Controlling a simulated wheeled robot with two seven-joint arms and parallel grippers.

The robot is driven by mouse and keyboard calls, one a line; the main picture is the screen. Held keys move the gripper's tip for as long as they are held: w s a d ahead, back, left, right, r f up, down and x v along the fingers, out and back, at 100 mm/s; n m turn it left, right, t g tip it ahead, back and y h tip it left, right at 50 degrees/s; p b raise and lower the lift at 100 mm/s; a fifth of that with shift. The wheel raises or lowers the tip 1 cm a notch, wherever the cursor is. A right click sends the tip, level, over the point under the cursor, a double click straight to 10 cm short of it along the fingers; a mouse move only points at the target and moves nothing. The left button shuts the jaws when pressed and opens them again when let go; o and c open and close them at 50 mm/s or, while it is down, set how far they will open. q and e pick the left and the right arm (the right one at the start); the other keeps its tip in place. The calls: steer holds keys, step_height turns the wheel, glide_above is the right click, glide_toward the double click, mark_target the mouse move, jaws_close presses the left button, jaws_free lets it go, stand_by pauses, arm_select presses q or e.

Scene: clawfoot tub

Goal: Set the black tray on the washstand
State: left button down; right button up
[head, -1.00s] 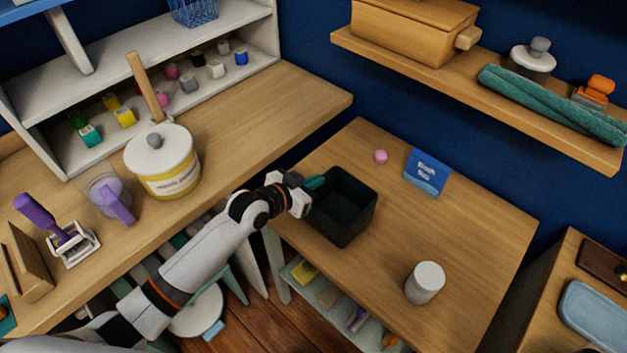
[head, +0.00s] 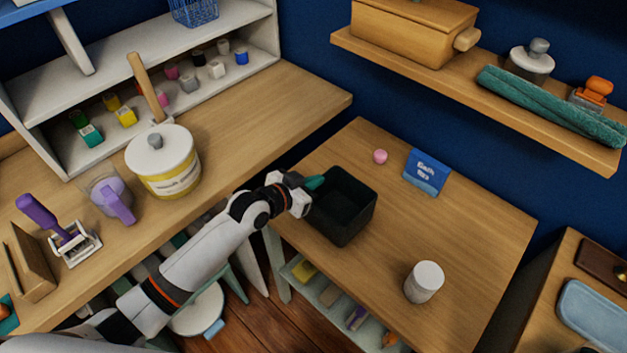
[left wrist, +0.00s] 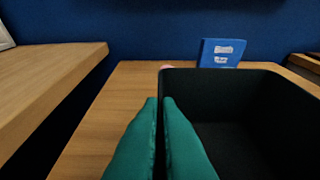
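The black tray (head: 352,222), a deep open box, is upright on the wooden top of a small table (head: 455,255), near its left edge. I take this table to be the washstand. I see no gap under the tray. My left gripper (head: 314,184) is at the tray's left wall. In the left wrist view, the green fingers (left wrist: 160,104) are closed together with the dark wall of the tray (left wrist: 240,76) between them. The tray looks empty, though part of its inside is hidden. My right gripper is not in view.
A pink ball (head: 380,156), a blue card (head: 427,172) and a white canister (head: 424,282) stand on the same table. A long counter (head: 250,105) with a yellow-white pot (head: 163,165) is at the left. A wall shelf (head: 480,85) hangs above. The table's right part is clear.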

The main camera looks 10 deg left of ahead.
arm_select(q)
steer(key=shift+f, duration=0.1)
steer(key=shift+f+b, duration=0.45)
steer(key=shift+f, duration=0.05)
stand_by(0.6)
steer(key=c, duration=1.6)
jaws_free()
steer(key=shift+o, duration=0.2)
steer(key=shift+p+v, duration=1.05)
steer(key=shift+v, duration=0.25)
steer(key=shift+p+v, duration=1.8)
steer(key=shift+v, duration=0.9)
